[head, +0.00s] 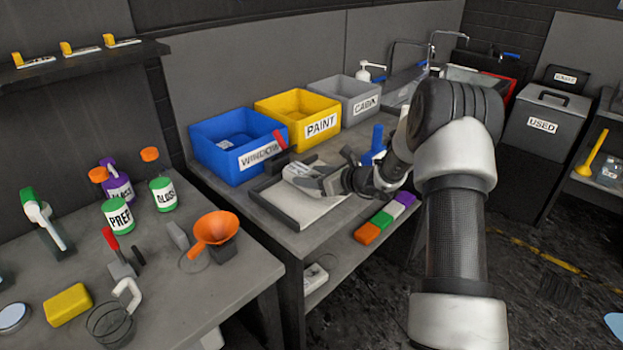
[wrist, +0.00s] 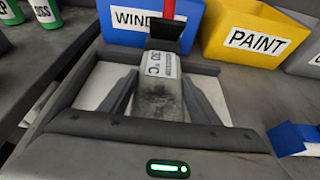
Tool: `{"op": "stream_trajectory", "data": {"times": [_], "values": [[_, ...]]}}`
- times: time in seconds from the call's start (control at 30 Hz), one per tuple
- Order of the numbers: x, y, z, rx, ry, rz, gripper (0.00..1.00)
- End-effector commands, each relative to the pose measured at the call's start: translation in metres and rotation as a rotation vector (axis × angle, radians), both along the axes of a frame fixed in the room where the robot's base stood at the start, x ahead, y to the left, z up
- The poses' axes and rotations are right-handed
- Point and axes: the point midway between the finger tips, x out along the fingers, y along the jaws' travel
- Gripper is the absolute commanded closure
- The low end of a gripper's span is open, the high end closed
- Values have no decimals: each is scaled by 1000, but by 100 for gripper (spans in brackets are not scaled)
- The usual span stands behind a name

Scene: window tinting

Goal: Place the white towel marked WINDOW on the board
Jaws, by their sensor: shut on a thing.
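My gripper (head: 322,184) is over the dark-framed board (head: 269,206) with a pale surface. In the wrist view its fingers (wrist: 158,80) stand on both sides of a whitish, towel-like thing (wrist: 158,98) with a dark smudge and a printed label. The held thing also shows in the head view (head: 300,174). The board's pale surface shows on both sides of it in the wrist view (wrist: 91,86). I cannot tell whether the held thing touches the board.
A blue bin (head: 213,163) marked WINDOW stands behind the board, beside a yellow PAINT bin (head: 278,115) and a grey bin (head: 352,92). A red-handled tool (head: 280,139) stands at the board's back edge.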

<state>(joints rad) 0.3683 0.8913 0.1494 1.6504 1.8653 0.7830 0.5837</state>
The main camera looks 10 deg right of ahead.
Motion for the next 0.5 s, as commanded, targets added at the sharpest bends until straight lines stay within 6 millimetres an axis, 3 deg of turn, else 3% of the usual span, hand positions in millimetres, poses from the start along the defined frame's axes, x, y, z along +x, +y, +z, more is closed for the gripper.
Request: {"op": "stream_trajectory", "data": {"times": [0.43, 0.47, 0.5], "values": [[1, 0, -12, 1, -4, 1, 74], [0, 0, -12, 0, -4, 1, 42], [0, 0, -11, 0, -4, 1, 36]]}}
